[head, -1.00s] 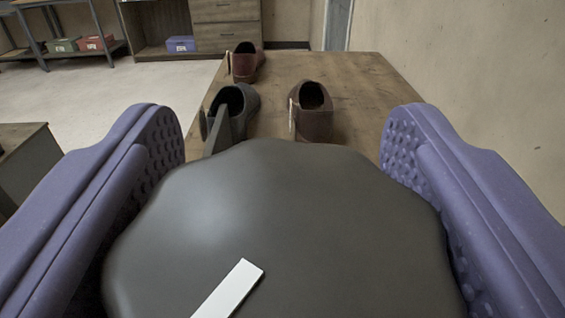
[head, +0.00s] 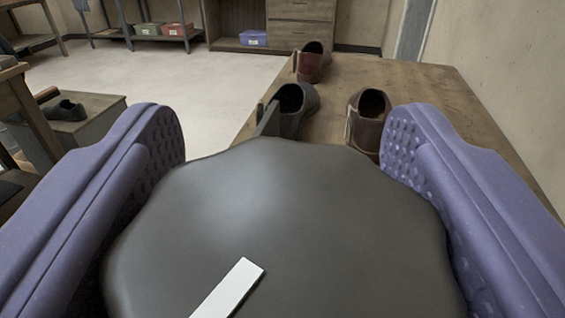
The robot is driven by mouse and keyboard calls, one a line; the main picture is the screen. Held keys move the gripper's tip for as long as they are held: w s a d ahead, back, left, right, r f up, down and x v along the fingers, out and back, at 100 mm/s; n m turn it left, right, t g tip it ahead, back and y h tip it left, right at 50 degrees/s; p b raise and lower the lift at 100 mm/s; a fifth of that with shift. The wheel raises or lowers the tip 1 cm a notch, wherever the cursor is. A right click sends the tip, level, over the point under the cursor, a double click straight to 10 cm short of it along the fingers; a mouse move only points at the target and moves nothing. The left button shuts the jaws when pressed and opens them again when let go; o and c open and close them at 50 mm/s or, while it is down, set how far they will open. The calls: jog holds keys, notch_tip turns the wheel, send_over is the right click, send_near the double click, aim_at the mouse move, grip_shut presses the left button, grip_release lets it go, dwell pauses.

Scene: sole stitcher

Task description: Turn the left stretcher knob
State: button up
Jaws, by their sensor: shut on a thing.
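A large dark grey knob (head: 290,225) with a scalloped edge and a white pointer stripe (head: 228,288) fills the lower middle of the head view. My gripper (head: 282,150) has purple, studded fingers, one on each side of the knob. It is shut on the knob. The knob hides whatever is below it. Which stretcher it belongs to cannot be told here.
A wooden bench (head: 415,85) lies ahead, bearing a dark shoe (head: 290,118), a maroon shoe (head: 366,132) and a farther maroon shoe (head: 313,66). A wall rises at right. Open floor (head: 150,80) lies at left, beside a low box with a black shoe (head: 67,112).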

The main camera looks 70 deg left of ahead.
jog(key=o, duration=1)
jog(key=shift+c, duration=0.2)
jog(key=p+v, duration=0.1)
jog(key=v, duration=0.7)
